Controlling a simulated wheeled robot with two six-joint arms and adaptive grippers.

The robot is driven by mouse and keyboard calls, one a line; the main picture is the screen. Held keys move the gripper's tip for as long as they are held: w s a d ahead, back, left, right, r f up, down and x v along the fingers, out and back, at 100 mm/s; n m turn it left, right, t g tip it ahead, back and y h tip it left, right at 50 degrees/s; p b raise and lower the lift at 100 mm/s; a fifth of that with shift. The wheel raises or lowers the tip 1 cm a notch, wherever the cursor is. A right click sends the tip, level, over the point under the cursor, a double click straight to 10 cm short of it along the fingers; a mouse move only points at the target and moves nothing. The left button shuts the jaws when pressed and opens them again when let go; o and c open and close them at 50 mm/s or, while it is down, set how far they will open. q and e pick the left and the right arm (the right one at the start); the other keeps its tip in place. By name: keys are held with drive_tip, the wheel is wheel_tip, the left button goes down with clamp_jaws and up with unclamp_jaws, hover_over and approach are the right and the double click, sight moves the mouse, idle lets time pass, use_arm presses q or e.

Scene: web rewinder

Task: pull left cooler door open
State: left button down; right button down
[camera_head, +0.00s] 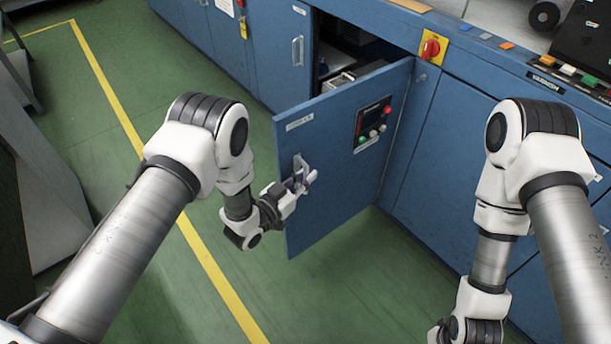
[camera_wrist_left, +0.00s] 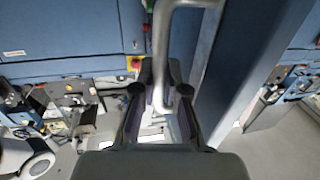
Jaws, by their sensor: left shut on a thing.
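The blue cooler door (camera_head: 338,150) stands swung out from the blue cabinet, with a dark control panel and a label on its face. Its metal handle (camera_head: 298,168) is near the door's free edge. My left gripper (camera_head: 304,180) is shut on the handle. In the left wrist view the handle (camera_wrist_left: 163,50) runs down between the two fingers of my left gripper (camera_wrist_left: 160,100), and the door (camera_wrist_left: 235,60) rises to the right. My right arm is in the head view at the right, but its gripper is outside the picture.
The open compartment (camera_head: 345,50) is dark, with metal parts inside. A closed blue door (camera_head: 285,50) stands to its left. A red rotary switch (camera_head: 431,47) sits on the cabinet front at the right. Green floor (camera_head: 150,270) with a yellow line (camera_head: 215,270) lies clear at the left.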

use_arm(q)
drive_tip(key=c, duration=1.5)
unclamp_jaws()
drive_tip(key=shift+o, duration=0.2)
drive_tip(key=v, duration=1.2)
